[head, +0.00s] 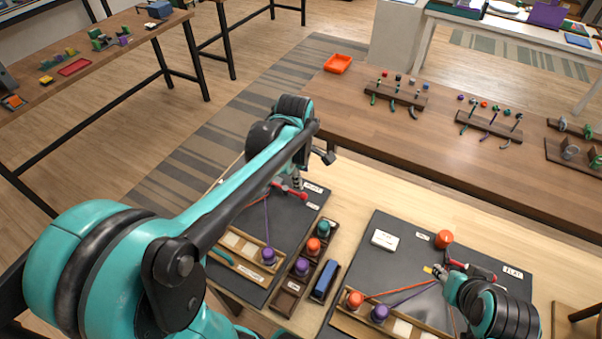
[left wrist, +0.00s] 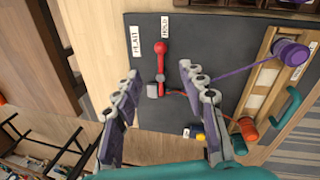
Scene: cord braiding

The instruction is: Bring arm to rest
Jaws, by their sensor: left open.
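My left gripper (head: 298,181) is over the far end of the left dark board; in the left wrist view its jaws (left wrist: 158,80) are apart with nothing between them. Beyond them a red-handled clamp (left wrist: 160,62) stands on the dark board (left wrist: 205,35), near labels reading HOLD and PLAIT. A purple cord runs from the clamp area to a purple spool (left wrist: 290,54) on a wooden rack; an orange spool (left wrist: 246,128) is below it. My right gripper (head: 452,274) is by the red clamp (head: 481,272) on the right board (head: 400,260); its fingers are too small to read.
Between the boards a brown tray (head: 287,300) holds teal, orange and purple spools, beside a blue object (head: 325,281). The right board bears a white box (head: 384,239), a loose orange spool (head: 444,239) and a spool rack. A brown table (head: 450,160) with peg stands lies behind.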

